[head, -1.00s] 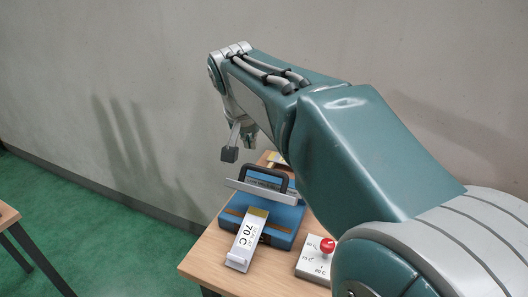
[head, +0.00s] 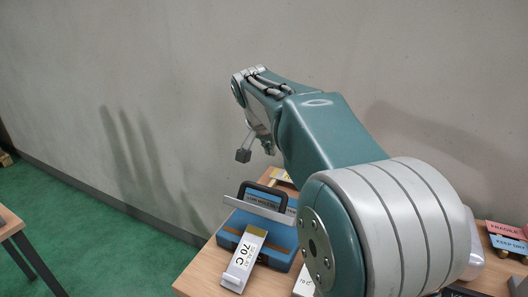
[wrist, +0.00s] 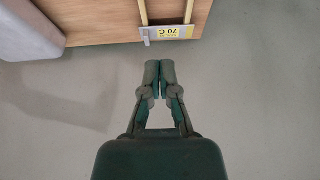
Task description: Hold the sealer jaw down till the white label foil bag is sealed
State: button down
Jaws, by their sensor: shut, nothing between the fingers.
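The blue sealer (head: 284,258) sits on the wooden table in the head view. Its grey jaw bar (head: 258,208) with a black handle (head: 250,187) stands raised, with a gap above the base. The white label foil bag (head: 240,265), marked 70 C, lies across the sealer's front, its yellow end toward the jaw and its other end over the table's front. My gripper (wrist: 160,66) is shut and empty in the wrist view. In the head view it is small and partly hidden by my arm, above and behind the sealer, apart from the handle.
A white dial plate (head: 303,286) is mostly hidden by my arm. Pink (head: 507,230) and blue (head: 509,245) labels lie at the right. A plain grey wall stands behind the table.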

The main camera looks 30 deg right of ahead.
notch_tip(320, 180, down, 8)
jog(key=shift+a+f, duration=0.25)
jog(key=shift+a, duration=0.05)
jog(key=shift+s, duration=0.1)
dwell(0.3)
